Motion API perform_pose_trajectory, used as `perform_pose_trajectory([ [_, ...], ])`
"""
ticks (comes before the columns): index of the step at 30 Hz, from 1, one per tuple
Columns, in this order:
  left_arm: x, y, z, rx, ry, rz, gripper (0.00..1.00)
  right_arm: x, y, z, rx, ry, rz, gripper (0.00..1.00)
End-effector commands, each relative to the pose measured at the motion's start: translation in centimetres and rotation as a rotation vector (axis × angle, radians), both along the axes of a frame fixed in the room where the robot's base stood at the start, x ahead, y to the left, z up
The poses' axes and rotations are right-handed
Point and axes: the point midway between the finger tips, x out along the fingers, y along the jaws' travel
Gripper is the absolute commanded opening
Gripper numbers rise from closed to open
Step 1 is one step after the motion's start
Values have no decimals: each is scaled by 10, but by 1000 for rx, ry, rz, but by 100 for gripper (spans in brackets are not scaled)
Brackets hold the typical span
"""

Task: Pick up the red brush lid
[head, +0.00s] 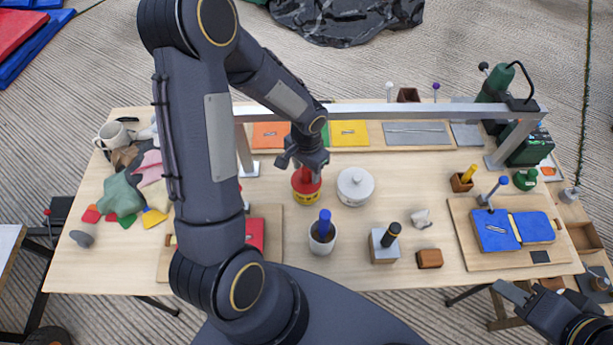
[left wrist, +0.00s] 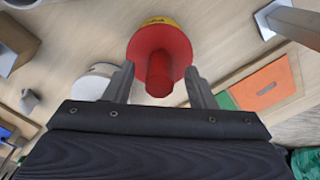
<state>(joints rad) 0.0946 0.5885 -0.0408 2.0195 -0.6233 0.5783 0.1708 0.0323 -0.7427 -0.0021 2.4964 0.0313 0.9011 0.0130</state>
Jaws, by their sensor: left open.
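The red brush lid (head: 301,185) sits on a yellow pot (head: 306,198) near the middle of the wooden table. In the left wrist view the lid (left wrist: 168,50) shows as a red disc with a red stem (left wrist: 159,77). My left gripper (head: 304,168) is right above the lid. Its two fingers (left wrist: 158,85) stand apart, one on each side of the stem, with gaps visible between them and it. My right gripper (head: 515,292) is at the lower right, beyond the table's front edge; its fingers are too small to judge.
A white lidded jar (head: 355,186) stands just right of the lid. A white cup with a blue-handled tool (head: 322,236) stands in front. A grey rail (head: 400,111) crosses behind on posts. Coloured cloth scraps (head: 122,195) lie at left.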

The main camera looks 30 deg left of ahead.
Motion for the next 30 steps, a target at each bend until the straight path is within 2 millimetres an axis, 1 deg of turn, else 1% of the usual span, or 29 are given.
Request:
perform_pose_trajectory([
  [4, 0, 0, 0, 0, 0, 0, 49, 0, 0, 0, 0, 0, 0, 36],
  [15, 0, 0, 0, 0, 0, 0, 2, 0, 0, 0, 0, 0, 0, 36],
  [23, 1, 0, 4, 0, -2, 1, 2, 0, 0, 0, 0, 0, 0, 36],
  [26, 1, 0, 15, 0, -5, 1, 2, 0, 0, -1, 0, 0, 0, 36],
  [30, 2, 0, 42, 0, -9, 1, 2, 0, 0, -4, 0, 0, 0, 36],
])
